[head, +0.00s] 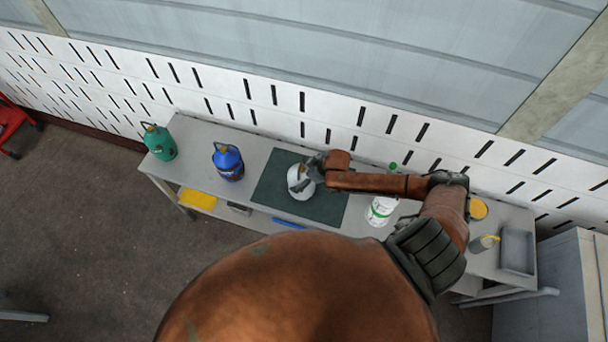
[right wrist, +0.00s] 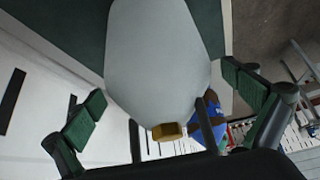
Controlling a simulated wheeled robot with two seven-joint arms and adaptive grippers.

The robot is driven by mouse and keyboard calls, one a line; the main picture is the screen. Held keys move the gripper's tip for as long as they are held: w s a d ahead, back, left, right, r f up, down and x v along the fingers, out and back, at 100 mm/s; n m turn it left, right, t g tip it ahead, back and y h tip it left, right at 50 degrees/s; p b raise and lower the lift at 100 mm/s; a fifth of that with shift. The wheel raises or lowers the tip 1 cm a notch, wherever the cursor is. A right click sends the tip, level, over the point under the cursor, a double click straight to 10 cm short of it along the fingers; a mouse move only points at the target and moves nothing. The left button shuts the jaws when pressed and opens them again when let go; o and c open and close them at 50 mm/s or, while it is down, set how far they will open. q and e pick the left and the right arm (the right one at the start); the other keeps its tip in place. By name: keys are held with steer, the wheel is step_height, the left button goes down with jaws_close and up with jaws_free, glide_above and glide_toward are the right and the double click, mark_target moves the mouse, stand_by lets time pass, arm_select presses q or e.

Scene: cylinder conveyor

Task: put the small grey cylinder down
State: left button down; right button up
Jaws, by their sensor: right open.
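The small grey cylinder (head: 300,186) stands on the dark green mat (head: 327,211) in the middle of the grey bench. In the right wrist view its pale rounded body (right wrist: 158,65) fills the middle, with a brass valve (right wrist: 168,131) at its top end. My right gripper (head: 311,172) is at the cylinder's top; its green-padded fingers (right wrist: 168,92) are spread, one on each side, with visible gaps to the body. The cylinder's underside is hidden. My left gripper is not in view.
A blue cylinder (head: 228,163) and a teal cylinder (head: 159,143) stand to the left on the bench (head: 195,135). A white tub (head: 380,211) stands right of the mat, below my forearm. A grey tray (head: 517,249) is at the right end. A slotted white wall runs behind.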

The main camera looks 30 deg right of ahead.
steer(key=v, duration=1.2)
steer(key=shift+b, duration=0.45)
steer(key=shift+a, duration=0.15)
